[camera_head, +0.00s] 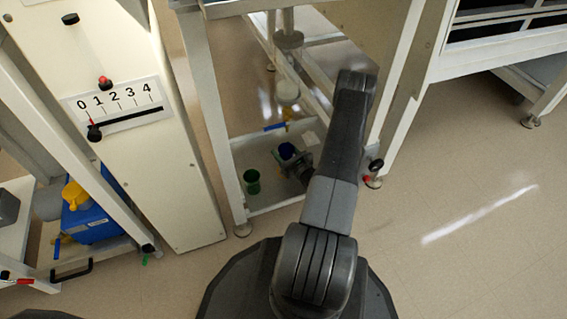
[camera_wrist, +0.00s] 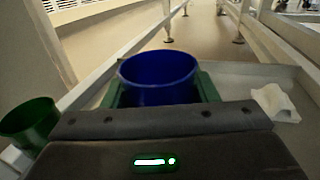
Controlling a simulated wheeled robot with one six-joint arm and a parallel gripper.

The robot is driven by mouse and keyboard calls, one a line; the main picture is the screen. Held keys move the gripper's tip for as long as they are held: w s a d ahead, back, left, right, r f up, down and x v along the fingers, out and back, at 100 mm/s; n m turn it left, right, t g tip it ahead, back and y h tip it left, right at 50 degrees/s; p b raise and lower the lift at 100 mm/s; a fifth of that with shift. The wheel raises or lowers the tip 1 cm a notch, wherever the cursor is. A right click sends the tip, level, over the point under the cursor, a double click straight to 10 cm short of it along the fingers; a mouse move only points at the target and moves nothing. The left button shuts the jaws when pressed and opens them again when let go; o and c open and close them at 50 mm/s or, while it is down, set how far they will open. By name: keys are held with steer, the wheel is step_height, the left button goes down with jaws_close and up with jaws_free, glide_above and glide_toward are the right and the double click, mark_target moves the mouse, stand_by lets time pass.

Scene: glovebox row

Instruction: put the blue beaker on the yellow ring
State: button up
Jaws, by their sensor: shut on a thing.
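The blue beaker (camera_head: 286,150) is upright between the jaws of my gripper (camera_head: 292,160), low over or on the white shelf (camera_head: 262,150) inside the frame. In the wrist view the blue beaker (camera_wrist: 158,78) sits between the green finger pads of my gripper (camera_wrist: 158,92), which is shut on it. Whether its base touches the shelf is hidden. I cannot make out the yellow ring clearly; a small patch of yellow shows behind the beaker in the head view.
A green beaker (camera_head: 252,181) stands left of my gripper, also in the wrist view (camera_wrist: 30,120). A crumpled white piece (camera_wrist: 274,102) lies to the right. White frame posts (camera_head: 212,110) flank the shelf.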

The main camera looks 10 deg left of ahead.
mark_target(285, 159)
step_height(285, 159, down, 4)
steer(key=shift+f+b, duration=0.25)
steer(key=shift+b, duration=0.55)
steer(key=o, duration=1)
steer(key=shift+f, duration=0.1)
steer(key=shift+s+d+r, duration=0.1)
steer(key=shift+d+r, duration=0.1)
steer(key=p+v, duration=0.3)
steer(key=v, duration=0.8)
steer(key=shift+s+d, duration=0.15)
steer(key=shift+s, duration=0.1)
